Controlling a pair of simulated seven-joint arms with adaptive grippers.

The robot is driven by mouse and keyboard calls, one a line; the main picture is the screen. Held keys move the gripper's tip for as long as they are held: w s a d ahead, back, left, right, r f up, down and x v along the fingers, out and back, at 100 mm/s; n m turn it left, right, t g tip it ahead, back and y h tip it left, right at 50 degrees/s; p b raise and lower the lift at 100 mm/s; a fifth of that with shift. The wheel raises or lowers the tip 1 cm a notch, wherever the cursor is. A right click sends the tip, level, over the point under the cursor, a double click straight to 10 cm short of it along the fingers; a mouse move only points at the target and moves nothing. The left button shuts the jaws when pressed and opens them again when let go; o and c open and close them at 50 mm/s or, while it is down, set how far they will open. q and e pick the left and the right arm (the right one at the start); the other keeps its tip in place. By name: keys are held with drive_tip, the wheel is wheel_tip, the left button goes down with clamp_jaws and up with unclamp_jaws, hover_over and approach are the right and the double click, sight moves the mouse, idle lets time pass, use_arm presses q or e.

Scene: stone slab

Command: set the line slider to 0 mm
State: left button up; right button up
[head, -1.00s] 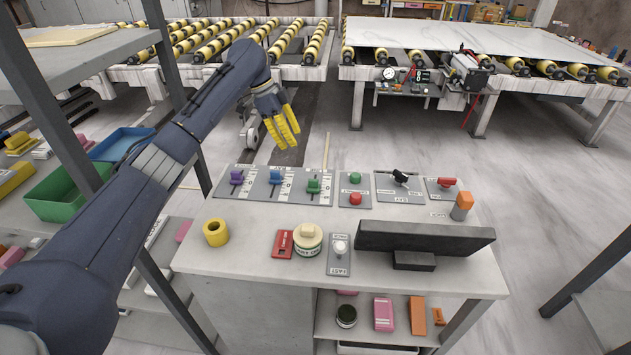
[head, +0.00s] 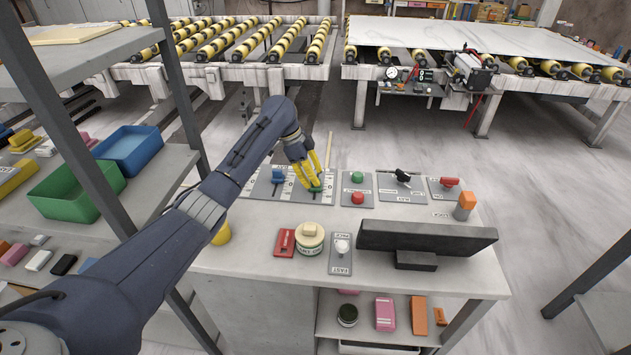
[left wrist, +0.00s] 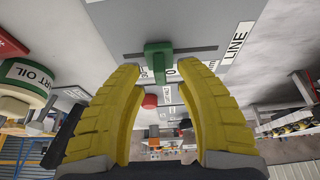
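The line slider's green knob (head: 316,189) is on a grey panel on the console. In the left wrist view the green knob (left wrist: 158,52) stands beside a white scale strip, with the word LINE (left wrist: 235,45) on the panel. A "0" shows on the strip near the knob, but the exact setting cannot be read. My left gripper (head: 312,184) points down at the knob. In the left wrist view its yellow fingers (left wrist: 160,68) are apart, one on each side of the knob, with gaps visible. My right gripper is not in view.
A blue slider (head: 278,176) is just left of the green one. Green and red buttons (head: 357,190), a black switch (head: 403,176) and a red switch (head: 450,182) are to the right. A dark monitor (head: 427,238), a tin (head: 310,238) and a red box (head: 284,242) stand nearer the front.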

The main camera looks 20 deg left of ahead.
use_arm(q)
drive_tip(key=shift+x, duration=1.05)
clamp_jaws()
